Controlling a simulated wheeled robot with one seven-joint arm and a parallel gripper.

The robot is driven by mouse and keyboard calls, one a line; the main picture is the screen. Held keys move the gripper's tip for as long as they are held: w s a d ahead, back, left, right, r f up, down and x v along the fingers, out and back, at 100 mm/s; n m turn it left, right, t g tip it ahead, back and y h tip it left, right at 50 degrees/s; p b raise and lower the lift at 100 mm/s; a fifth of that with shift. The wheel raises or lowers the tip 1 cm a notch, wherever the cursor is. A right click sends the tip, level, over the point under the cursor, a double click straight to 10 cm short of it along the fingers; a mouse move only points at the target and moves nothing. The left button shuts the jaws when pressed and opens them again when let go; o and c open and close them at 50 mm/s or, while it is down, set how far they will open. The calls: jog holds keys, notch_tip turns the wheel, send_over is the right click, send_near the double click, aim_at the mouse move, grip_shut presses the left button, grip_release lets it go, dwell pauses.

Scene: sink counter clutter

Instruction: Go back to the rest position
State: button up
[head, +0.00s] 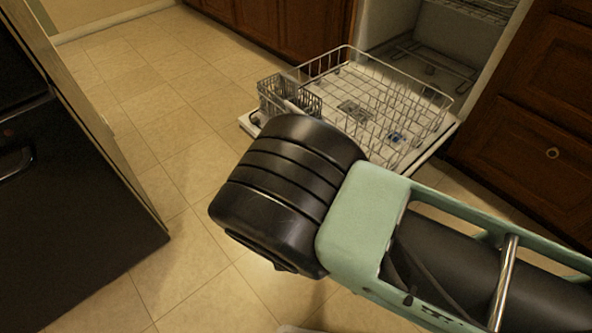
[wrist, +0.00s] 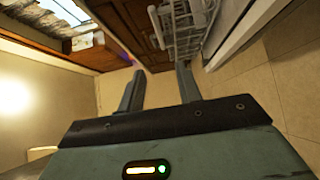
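My gripper (wrist: 160,80) shows in the wrist view with its two grey fingers spread apart. Nothing is between them; I see only the floor and brown cabinet front beyond. In the head view, my arm with its black joint and mint-green link reaches in from the right edge across the lower middle. My gripper's fingers do not show in the head view. The task names no object to handle.
An open dishwasher has its wire rack (head: 415,105) pulled out over the lowered door, beyond my arm; the rack (wrist: 184,28) also shows in the wrist view. Brown drawers (head: 535,100) stand right, a dark appliance (head: 60,220) left. Tiled floor (head: 150,115) is clear between.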

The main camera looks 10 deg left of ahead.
dwell(0.4)
jog(key=s+d+r+m+g+y, duration=0.1)
jog(key=s+r+m+g, duration=0.25)
jog(key=r+g, duration=0.3)
jog(key=s+d+r+m+g+y, duration=0.1)
jog(key=s+d+r+m+g, duration=0.1)
jog(key=r+m+g, duration=0.4)
jog(key=s+d+r+m+g+h, duration=0.1)
jog(key=s+d+r+g+h, duration=0.15)
jog(key=s+d+r, duration=0.5)
jog(key=s+d+r+m+g+h, duration=0.1)
jog(key=s+d+r+m+g, duration=0.2)
jog(key=s+d, duration=0.75)
notch_tip(320, 180, up, 37)
jog(key=w+d+n+p, duration=0.1)
jog(key=d+p, duration=0.1)
jog(key=p, duration=3.4)
